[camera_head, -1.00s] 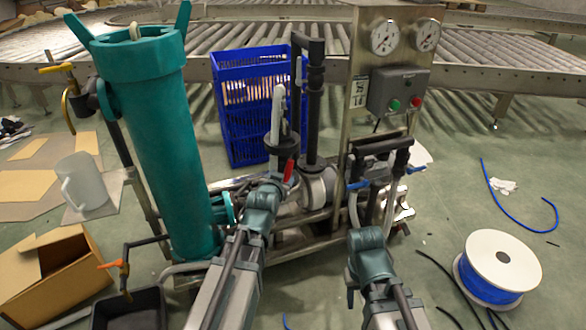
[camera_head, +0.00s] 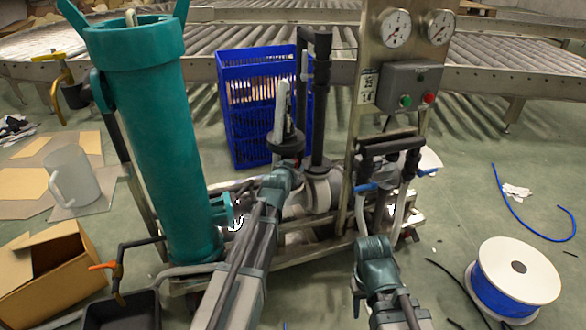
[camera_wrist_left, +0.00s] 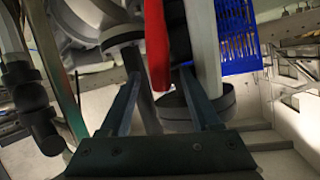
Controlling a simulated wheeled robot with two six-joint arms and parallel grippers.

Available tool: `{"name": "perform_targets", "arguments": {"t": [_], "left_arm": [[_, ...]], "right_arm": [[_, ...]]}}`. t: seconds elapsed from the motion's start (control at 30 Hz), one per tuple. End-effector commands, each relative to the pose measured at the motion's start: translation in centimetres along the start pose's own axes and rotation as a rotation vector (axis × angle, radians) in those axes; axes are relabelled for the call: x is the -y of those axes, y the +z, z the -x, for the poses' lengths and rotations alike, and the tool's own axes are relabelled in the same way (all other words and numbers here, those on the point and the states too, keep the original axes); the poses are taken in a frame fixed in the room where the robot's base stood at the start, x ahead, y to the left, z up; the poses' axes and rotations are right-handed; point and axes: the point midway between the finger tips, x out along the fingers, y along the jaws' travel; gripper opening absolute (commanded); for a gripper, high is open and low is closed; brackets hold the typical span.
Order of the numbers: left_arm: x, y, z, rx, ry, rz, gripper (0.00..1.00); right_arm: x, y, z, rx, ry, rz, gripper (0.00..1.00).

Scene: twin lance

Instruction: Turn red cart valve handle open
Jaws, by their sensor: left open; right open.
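The red valve handle (camera_wrist_left: 157,45) stands upright in the left wrist view, between the open fingers of my left gripper (camera_wrist_left: 160,88). I cannot tell whether the fingers touch it. In the head view my left gripper (camera_head: 284,174) is at the middle of the cart, below a black fitting with a grey hose, and it hides the red handle. My right gripper (camera_head: 374,246) is open and empty, low in front of the cart's right part, below the blue levers (camera_head: 366,187). The steel cart (camera_head: 345,222) carries a teal cylinder (camera_head: 160,130).
A panel with gauges (camera_head: 394,28) and a button box (camera_head: 410,88) stands at the cart's right. A blue crate (camera_head: 245,140) is behind. A blue hose reel (camera_head: 500,300), a cardboard box (camera_head: 45,275) and a black bin (camera_head: 122,312) are on the floor nearby.

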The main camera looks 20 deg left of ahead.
Motion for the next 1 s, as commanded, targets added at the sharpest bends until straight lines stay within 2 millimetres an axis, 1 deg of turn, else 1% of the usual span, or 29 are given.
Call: {"name": "perform_targets", "arguments": {"t": [0.1, 0.13, 0.27, 0.3, 0.37, 0.4, 0.47, 0.5, 0.7, 1.0], "left_arm": [[0.0, 0.0, 0.1, 0.000, 0.000, 0.000, 0.64], [0.0, 0.0, 0.1, 0.000, 0.000, 0.000, 0.62], [0.0, 0.0, 0.1, 0.000, 0.000, 0.000, 0.38], [0.0, 0.0, 0.1, 0.000, 0.000, 0.000, 0.31], [0.0, 0.0, 0.1, 0.000, 0.000, 0.000, 0.20], [0.0, 0.0, 0.1, 0.000, 0.000, 0.000, 0.13], [0.0, 0.0, 0.1, 0.000, 0.000, 0.000, 0.02], [0.0, 0.0, 0.1, 0.000, 0.000, 0.000, 0.00], [0.0, 0.1, 0.1, -0.004, 0.002, 0.007, 0.00], [0.5, 0.8, 0.3, -0.089, 0.037, 0.131, 0.00]], "right_arm": [[0.0, 0.0, 0.0, 0.000, 0.000, 0.000, 0.50], [0.0, 0.0, 0.0, 0.000, 0.000, 0.000, 0.50], [0.0, 0.0, 0.0, 0.000, 0.000, 0.000, 0.50], [0.0, 0.0, 0.0, 0.000, 0.000, 0.000, 0.50], [0.0, 0.0, 0.0, 0.000, 0.000, 0.000, 0.50], [0.0, 0.0, 0.0, 0.000, 0.000, 0.000, 0.50], [0.0, 0.0, 0.0, 0.000, 0.000, 0.000, 0.50], [0.0, 0.0, 0.0, 0.000, 0.000, 0.000, 0.50], [0.0, 0.0, -0.1, 0.000, 0.000, 0.000, 0.50], [0.2, -0.1, -2.2, -0.001, 0.000, 0.000, 0.50]]}}
